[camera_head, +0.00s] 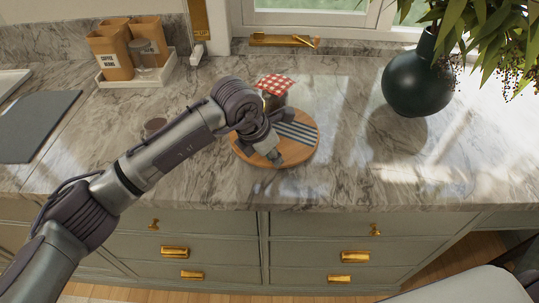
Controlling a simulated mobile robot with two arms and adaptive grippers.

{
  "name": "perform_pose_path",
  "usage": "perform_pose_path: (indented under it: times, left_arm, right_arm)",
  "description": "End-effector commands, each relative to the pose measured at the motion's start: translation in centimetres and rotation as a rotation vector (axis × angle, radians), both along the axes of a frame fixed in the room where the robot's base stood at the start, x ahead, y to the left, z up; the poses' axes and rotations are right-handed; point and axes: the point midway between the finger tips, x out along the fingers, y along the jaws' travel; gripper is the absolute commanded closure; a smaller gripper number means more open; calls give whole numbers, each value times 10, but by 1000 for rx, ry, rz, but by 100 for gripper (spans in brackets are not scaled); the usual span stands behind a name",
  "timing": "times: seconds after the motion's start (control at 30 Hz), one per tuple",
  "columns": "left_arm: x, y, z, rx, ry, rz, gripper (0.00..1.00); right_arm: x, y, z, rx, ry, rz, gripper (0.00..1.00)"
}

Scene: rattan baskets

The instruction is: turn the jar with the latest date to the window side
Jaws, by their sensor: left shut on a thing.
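A jar (271,101) with a red-and-white checked cover (273,84) stands at the back of a round wooden board (309,147) on the counter. My left arm hides part of it, and no date can be read. A dark-and-white striped patch (299,131) lies on the board. My left gripper (275,156) reaches down over the front of the board, in front of the jar. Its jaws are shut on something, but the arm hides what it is. My right gripper is out of view.
A white tray (137,82) with brown bags and a glass jar (143,53) stands back left. A grey board (37,124) lies far left. A small round brown thing (154,126) sits behind my arm. A dark vase (418,80) stands right. The window (305,6) is behind.

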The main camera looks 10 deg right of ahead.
Motion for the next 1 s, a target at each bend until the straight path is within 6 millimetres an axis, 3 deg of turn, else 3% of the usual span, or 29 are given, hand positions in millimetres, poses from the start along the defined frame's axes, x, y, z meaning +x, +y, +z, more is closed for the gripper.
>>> perform_pose_path:
  times: [0.23, 0.27, 0.4, 0.77, 1.0]
  left_arm:
    - [0, 0, 1, -2, -2, -1, 100]
    - [0, 0, 1, -2, -2, -1, 80]
    - [0, 0, 1, -1, -2, -1, 58]
    - [0, 2, 5, -1, -2, -1, 58]
    - [-5, 16, 43, -2, -6, 0, 58]
  right_arm:
    - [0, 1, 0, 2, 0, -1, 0]
    - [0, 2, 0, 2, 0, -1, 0]
    - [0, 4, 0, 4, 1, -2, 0]
    - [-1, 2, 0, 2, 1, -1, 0]
    - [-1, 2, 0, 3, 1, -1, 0]
